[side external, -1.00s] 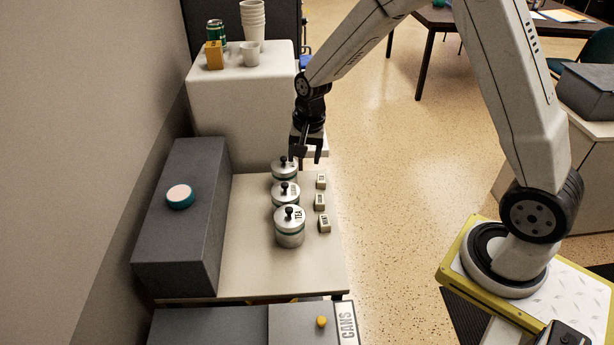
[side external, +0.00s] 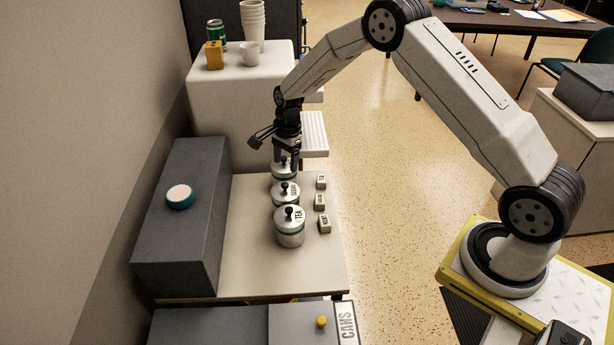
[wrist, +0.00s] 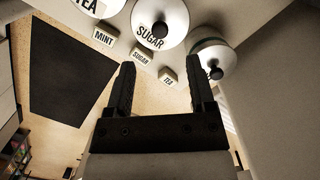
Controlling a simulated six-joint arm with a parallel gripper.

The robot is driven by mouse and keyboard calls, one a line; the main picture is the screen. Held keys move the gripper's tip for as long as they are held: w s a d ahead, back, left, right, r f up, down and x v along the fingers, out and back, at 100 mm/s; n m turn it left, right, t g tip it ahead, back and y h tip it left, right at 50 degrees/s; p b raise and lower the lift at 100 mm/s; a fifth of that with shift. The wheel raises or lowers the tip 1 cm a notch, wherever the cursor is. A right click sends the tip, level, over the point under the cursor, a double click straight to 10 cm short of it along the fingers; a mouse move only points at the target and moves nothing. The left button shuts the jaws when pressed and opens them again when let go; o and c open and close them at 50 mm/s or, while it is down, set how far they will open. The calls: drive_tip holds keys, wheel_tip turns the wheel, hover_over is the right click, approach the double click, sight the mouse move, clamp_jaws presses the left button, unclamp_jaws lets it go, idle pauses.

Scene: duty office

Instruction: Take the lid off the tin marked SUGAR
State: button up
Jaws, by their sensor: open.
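The tin marked SUGAR (side external: 285,199) is the middle of three silver lidded tins in a row. Its lid, with a dark knob (wrist: 160,29), is on in the wrist view. The tin marked TEA (side external: 290,232) stands in front of it, lid on. The third tin (side external: 281,178) stands behind, with its lid on and its marking unreadable. My gripper (side external: 286,160) is low over the third tin in the side view, behind the SUGAR tin. It also shows in the wrist view (wrist: 161,72), fingers apart with nothing between them.
Small blocks marked MINT (wrist: 105,36), SUGAR (wrist: 140,57) and TEA (wrist: 167,77) stand right of the tins on the table (side external: 251,264). A white cabinet (side external: 240,105) rises behind.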

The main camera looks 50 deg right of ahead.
sight(285, 184)
drive_tip(key=shift+a+f, duration=0.15)
drive_tip(key=shift+f, duration=0.95)
drive_tip(key=shift+f, duration=0.1)
drive_tip(key=shift+a+f, duration=0.15)
drive_tip(key=shift+f, duration=1.1)
drive_tip(key=shift+a+f, duration=0.1)
drive_tip(key=shift+f, duration=1.15)
clamp_jaws()
